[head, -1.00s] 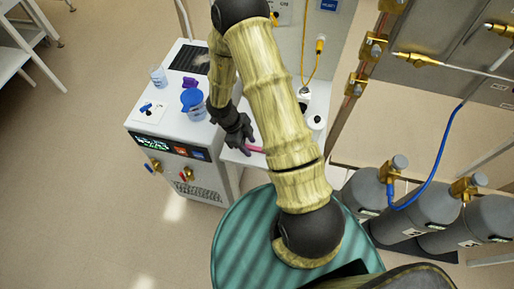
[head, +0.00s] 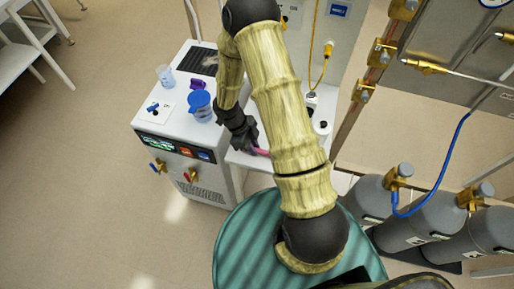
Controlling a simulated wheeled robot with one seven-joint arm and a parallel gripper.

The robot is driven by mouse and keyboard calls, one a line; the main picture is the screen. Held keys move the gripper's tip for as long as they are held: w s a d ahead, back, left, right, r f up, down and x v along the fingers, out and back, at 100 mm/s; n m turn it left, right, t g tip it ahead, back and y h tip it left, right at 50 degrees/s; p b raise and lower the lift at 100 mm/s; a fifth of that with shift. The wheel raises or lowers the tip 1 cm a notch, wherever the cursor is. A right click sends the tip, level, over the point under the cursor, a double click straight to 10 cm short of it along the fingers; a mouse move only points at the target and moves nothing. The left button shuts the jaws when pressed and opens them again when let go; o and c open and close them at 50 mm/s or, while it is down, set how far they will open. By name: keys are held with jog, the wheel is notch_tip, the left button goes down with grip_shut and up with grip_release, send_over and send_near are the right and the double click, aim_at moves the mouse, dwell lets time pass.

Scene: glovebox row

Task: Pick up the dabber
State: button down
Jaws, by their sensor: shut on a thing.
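A thin pink piece of the dabber (head: 262,152) shows at the low white worktop, right beside my fingers. The rest of it is hidden behind my gripper and my forearm. My gripper (head: 251,146) points down at this worktop and is shut on the dabber. The fingertips are small and dark here, and I cannot tell whether the dabber is clear of the surface.
A white machine (head: 190,146) stands left of my gripper. On it are a blue-lidded jug (head: 200,106), a clear beaker (head: 165,77) and a purple item (head: 197,84). A white bottle (head: 321,126) stands right of my forearm. Grey gas cylinders (head: 420,223) stand at right.

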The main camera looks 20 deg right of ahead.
notch_tip(320, 180, up, 10)
dwell(0.4)
jog(key=shift+f, duration=0.1)
dwell(0.6)
